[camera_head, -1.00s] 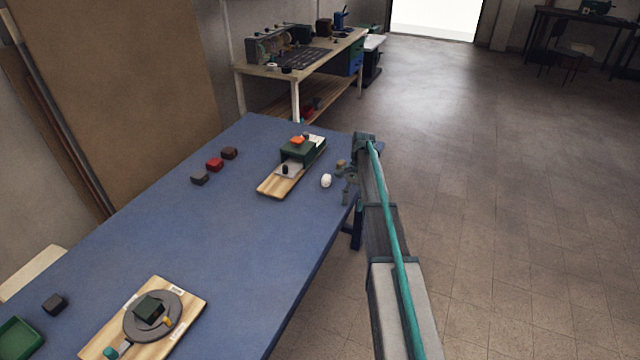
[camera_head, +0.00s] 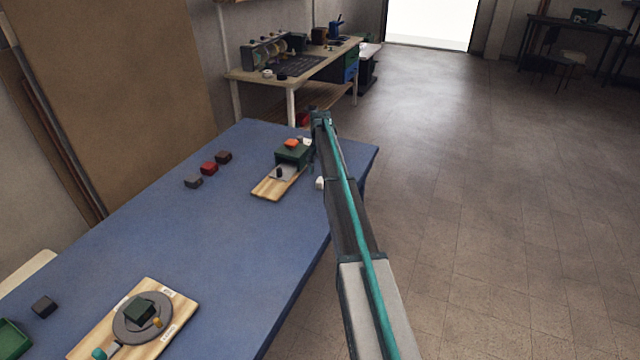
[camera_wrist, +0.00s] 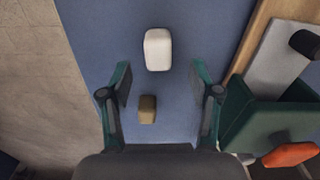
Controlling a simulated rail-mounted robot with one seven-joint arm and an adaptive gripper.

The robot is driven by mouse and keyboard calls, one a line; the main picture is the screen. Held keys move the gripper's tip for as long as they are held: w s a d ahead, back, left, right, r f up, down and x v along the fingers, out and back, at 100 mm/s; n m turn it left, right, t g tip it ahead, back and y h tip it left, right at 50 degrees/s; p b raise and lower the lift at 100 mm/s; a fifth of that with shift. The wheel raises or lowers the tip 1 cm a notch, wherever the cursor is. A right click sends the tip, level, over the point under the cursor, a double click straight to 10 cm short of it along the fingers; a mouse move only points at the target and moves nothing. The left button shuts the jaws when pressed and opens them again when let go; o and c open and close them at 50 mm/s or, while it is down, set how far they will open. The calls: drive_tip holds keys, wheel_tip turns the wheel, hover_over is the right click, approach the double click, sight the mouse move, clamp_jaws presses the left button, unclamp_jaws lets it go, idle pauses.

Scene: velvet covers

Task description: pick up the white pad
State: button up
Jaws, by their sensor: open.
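The white pad (camera_wrist: 157,49) is a small rounded white block lying on the blue table. In the wrist view it is beyond my fingertips, near the middle of the gap's width. In the head view the pad (camera_head: 320,183) is beside my arm, which partly covers it. My gripper (camera_wrist: 160,76) is open above the table and holds nothing. A small brown block (camera_wrist: 147,108) lies on the table, seen between the fingers. In the head view my arm hides the fingers.
A wooden board (camera_head: 268,190) with a green box (camera_head: 292,154) and a dark-knobbed grey plate (camera_wrist: 275,60) is close beside my right-hand finger in the wrist view. An orange piece (camera_head: 291,144) sits on the box. The table edge and floor (camera_wrist: 35,90) are left in the wrist view.

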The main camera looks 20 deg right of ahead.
sight(321, 179)
drive_tip(key=shift+s+f+p, duration=0.15)
drive_tip(key=shift+f+p, duration=0.85)
drive_tip(key=shift+f, duration=1.6)
drive_tip(key=c, duration=1.1)
drive_tip(key=shift+r, duration=0.15)
drive_tip(key=shift+r+b, duration=0.5)
drive_tip(key=s+a+r+b, duration=0.1)
drive_tip(key=s+a+r, duration=0.1)
drive_tip(key=s+r, duration=0.2)
drive_tip(key=s+a+r+b, duration=0.2)
drive_tip(key=s+a+r, duration=0.1)
drive_tip(key=s+r, duration=0.1)
drive_tip(key=s+a+r+b, duration=0.1)
drive_tip(key=s+a+r, duration=0.1)
drive_tip(key=s+r, duration=0.1)
drive_tip(key=shift+s+a+r, duration=0.3)
drive_tip(key=shift+s+r, duration=0.1)
drive_tip(key=shift+s, duration=0.05)
